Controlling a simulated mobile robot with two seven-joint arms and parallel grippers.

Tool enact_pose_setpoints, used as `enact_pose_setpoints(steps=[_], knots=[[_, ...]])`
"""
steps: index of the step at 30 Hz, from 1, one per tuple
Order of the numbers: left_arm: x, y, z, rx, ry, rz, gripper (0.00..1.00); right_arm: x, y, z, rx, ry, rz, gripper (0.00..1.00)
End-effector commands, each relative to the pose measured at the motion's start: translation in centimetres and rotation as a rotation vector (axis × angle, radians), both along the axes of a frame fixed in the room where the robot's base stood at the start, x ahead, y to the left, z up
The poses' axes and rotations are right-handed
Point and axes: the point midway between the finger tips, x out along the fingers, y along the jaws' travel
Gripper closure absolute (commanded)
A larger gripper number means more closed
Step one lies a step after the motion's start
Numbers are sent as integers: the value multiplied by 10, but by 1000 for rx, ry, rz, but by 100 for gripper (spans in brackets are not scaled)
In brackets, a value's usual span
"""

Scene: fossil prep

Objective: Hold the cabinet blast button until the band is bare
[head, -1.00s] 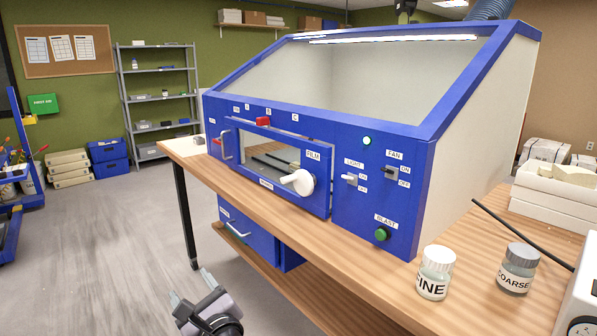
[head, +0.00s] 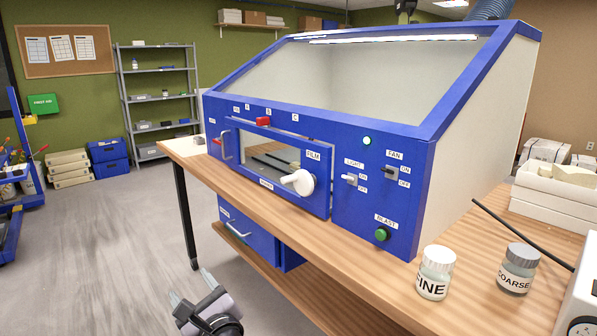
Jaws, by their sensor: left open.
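The blue blast cabinet (head: 345,215) stands on the wooden bench. Its green blast button (head: 381,234) is at the lower right of the front panel, under the BLAST label, with nothing touching it. A window with a white FILM knob (head: 298,181) is in the middle of the front. Through the window I see dark strips on the cabinet floor; I cannot tell whether a band is among them. My left gripper (head: 190,285) is at the bottom of the view, open and empty, in front of the bench and well apart from the button. My right gripper is not in view.
A FINE jar (head: 435,274) and a COARSE jar (head: 518,268) stand on the bench (head: 470,235) right of the panel. FAN (head: 390,172) and LIGHT (head: 348,179) switches are above the button. A blue drawer (head: 245,232) hangs below.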

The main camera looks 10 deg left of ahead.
Motion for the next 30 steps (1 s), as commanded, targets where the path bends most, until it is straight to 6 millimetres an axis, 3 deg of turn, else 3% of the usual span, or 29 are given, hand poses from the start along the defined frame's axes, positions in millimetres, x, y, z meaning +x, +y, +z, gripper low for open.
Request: enact_pose_setpoints(steps=[12, 16, 20, 23, 27, 30], knots=[[0, 0, -1, -2, 0, -1, 38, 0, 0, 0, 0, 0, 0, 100], [-3, -1, -18, -69, -8, -34, 38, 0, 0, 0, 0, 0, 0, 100], [-14, -7, -71, -306, -42, -121, 38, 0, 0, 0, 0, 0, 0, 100], [-35, -19, -125, -610, -91, -179, 38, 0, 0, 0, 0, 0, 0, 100], [-79, -43, -189, -1111, -191, -168, 38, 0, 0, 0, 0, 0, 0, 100], [-116, -60, -220, -1470, -280, -84, 38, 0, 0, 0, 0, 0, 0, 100]])
